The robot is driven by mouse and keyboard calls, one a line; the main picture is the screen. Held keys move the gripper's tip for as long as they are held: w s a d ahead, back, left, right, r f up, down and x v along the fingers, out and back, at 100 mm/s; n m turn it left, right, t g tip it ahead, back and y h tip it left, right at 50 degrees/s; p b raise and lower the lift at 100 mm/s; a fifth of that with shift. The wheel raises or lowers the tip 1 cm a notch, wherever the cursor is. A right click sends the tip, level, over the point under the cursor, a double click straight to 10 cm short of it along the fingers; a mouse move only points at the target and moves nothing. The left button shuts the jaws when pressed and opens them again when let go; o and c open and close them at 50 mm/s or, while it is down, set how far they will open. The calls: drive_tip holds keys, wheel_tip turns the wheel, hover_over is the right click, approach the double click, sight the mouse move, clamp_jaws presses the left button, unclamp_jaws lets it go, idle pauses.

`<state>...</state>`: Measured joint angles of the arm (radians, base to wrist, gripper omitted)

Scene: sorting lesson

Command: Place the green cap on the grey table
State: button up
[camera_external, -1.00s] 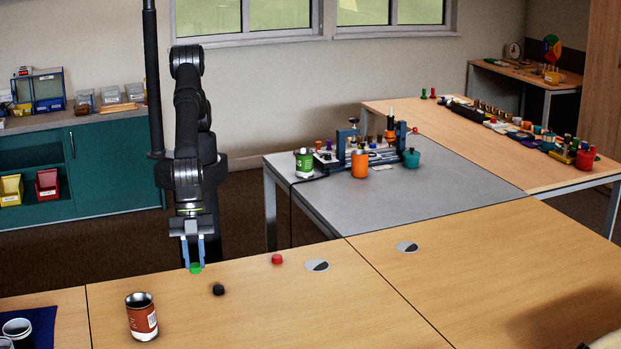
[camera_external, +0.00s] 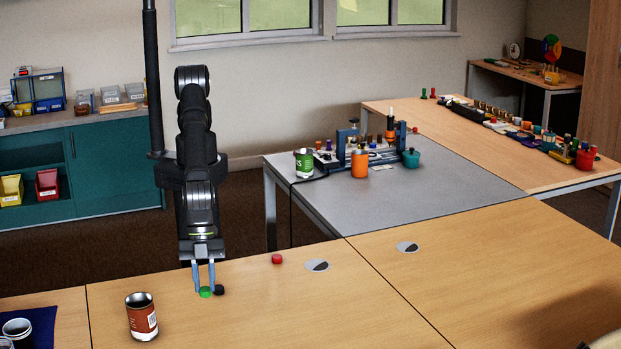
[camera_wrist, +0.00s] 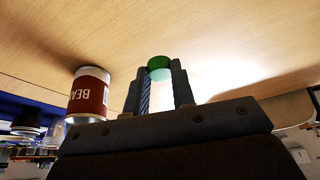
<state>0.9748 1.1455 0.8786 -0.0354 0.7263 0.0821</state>
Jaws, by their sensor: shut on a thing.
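The green cap (camera_external: 205,292) is between the fingertips of my gripper (camera_external: 205,287), which is shut on it. It is over the wooden table in the external view, and I cannot tell whether it touches the wood. In the wrist view the green cap (camera_wrist: 159,63) sits at the tips of my gripper's two fingers (camera_wrist: 160,78). The grey table (camera_external: 440,200) stands behind and to the right, apart from my gripper.
A red cap (camera_external: 277,259) and a brown-red can (camera_external: 141,317) stand on the wooden table (camera_external: 270,320). The grey table holds a blue-framed rig (camera_external: 341,147), a green can (camera_external: 304,163), an orange container (camera_external: 359,164) and a teal pot (camera_external: 411,158).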

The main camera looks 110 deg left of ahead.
hover_over(224, 320)
drive_tip(key=a, duration=0.1)
drive_tip(key=f, duration=0.1)
drive_tip(key=s+f, duration=0.1)
drive_tip(key=shift+a+f, duration=0.1)
drive_tip(key=shift+f, duration=1.95)
drive_tip(key=shift+f, duration=0.2)
drive_tip(key=o, duration=1)
drive_tip(key=shift+c, duration=0.2)
drive_tip(key=shift+r, duration=0.1)
drive_tip(key=v, duration=1.6)
drive_tip(key=shift+s+r, duration=0.15)
drive_tip(key=shift+r, duration=0.05)
drive_tip(key=shift+o, duration=0.7)
drive_tip(key=shift+s+r, duration=0.1)
drive_tip(key=shift+r, duration=0.35)
